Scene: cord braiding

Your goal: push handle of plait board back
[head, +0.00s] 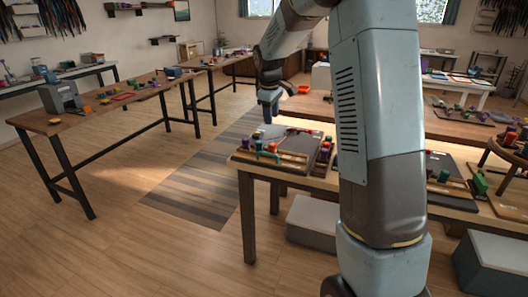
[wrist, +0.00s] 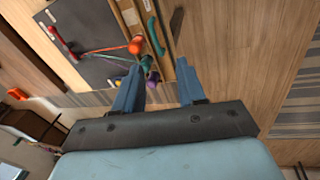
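The plait board (head: 296,137) lies at the left end of the near wooden table, a dark grey panel with a wooden strip along one edge. In the wrist view the grey panel (wrist: 95,30) is at upper left. A curved teal handle (wrist: 155,36) stands on the strip; a teal-green piece that looks like it also shows in the head view (head: 267,152). My gripper (wrist: 158,66) is open and empty, its two blue fingers apart. In the head view my gripper (head: 268,106) hangs above the board's left rear corner. It appears apart from the handle.
Orange (wrist: 135,45), green and purple bobbins sit by the strip, close to my left finger. A red piece (wrist: 62,43) lies on the panel. A second board (head: 445,170) lies farther right. Floor and a striped rug (head: 190,190) are left of the table.

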